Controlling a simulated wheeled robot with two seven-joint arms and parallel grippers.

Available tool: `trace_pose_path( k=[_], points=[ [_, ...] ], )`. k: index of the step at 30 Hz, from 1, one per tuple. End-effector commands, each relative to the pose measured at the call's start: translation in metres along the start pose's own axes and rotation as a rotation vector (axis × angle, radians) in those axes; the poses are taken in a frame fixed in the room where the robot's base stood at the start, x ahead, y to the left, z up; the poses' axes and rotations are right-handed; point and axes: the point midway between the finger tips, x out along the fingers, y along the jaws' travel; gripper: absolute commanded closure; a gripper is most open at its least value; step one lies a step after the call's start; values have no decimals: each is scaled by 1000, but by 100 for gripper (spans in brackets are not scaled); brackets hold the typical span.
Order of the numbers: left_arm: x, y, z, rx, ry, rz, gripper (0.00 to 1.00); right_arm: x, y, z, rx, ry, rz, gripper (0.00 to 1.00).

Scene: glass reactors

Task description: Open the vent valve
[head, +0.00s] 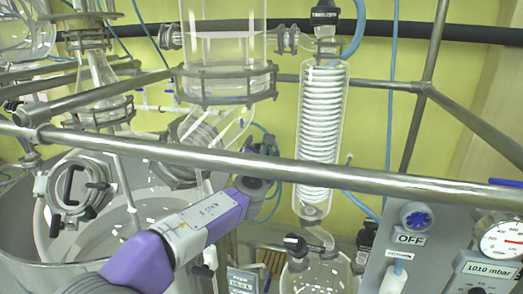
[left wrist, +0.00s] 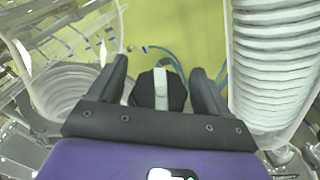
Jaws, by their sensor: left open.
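My left gripper (head: 262,150) reaches in from the lower left, its dark fingers behind the long steel rail and left of the coiled glass condenser (head: 320,125). In the left wrist view the gripper (left wrist: 160,75) is open, one finger on each side. A black rounded piece with a pale bar (left wrist: 160,88) shows between the fingers, with gaps on both sides; I cannot tell if it is the vent valve's handle. No label I can read names the vent valve. My right gripper is not in view.
The steel rail (head: 300,172) crosses in front of the glassware. The condenser coil (left wrist: 275,60) stands close on the right in the wrist view. A control panel (head: 440,245) with a blue knob (head: 418,219), an OFF sign and a gauge (head: 503,240) stands at right. A large vessel (head: 20,225) is at left.

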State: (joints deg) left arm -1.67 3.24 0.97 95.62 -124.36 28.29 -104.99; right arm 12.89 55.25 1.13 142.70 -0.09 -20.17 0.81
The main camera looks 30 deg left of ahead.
Motion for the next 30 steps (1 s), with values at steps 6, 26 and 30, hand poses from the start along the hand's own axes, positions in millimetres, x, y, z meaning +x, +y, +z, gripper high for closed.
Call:
trace_pose_path(
  k=[6,26,30],
  points=[
    [0,0,0,0,0,0,50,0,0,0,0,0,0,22],
    [-1,-2,-2,-86,-2,120,73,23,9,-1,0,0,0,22],
    [-1,-1,-3,-151,-2,214,73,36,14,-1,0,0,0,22]
  ],
)
